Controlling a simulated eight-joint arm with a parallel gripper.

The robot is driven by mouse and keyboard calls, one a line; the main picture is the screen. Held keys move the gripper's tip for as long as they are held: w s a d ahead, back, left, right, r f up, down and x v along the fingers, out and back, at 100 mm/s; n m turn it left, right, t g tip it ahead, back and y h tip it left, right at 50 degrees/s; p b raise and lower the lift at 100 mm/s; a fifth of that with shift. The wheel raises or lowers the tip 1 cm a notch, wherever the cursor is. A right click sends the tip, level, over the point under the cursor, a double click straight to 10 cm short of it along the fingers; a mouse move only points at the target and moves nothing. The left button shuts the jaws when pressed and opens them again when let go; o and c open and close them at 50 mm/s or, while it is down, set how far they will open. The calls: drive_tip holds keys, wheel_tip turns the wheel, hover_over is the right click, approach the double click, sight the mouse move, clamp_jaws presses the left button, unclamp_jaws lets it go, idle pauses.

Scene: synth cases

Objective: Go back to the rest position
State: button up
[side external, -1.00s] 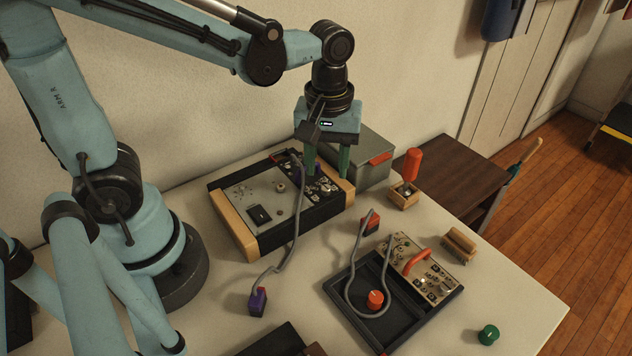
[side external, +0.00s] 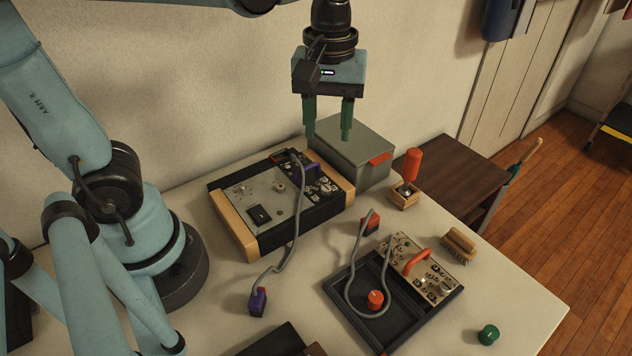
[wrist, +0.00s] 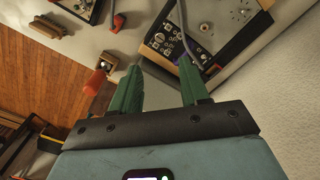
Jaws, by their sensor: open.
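My gripper (side external: 328,132) has two green fingers spread apart with nothing between them. In the wrist view the gripper (wrist: 160,90) is also open and empty. The device (side external: 240,190) has wood end blocks, a purple part (side external: 307,171) on its panel and a grey cable (side external: 296,225) running to a purple and red plug (side external: 258,300).
A grey box (side external: 345,155) with a red latch stands behind the device. A red-handled tool (side external: 412,163), a brush (side external: 459,244) and a green knob (side external: 488,334) are at right.

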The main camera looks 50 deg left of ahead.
drive_tip(key=a+f+m+t, duration=0.1)
drive_tip(key=m+t, duration=0.1)
drive_tip(key=m, duration=0.1)
drive_tip(key=a+f+m+t, duration=0.1)
drive_tip(key=a+m+t, duration=0.1)
drive_tip(key=m, duration=0.1)
drive_tip(key=s+a+f+m+t, duration=0.1)
drive_tip(key=a+m+t, duration=0.1)
drive_tip(key=m+t, duration=0.1)
drive_tip(key=shift+s+f, duration=0.1)
drive_tip(key=shift+f, duration=0.2)
idle(1.3)
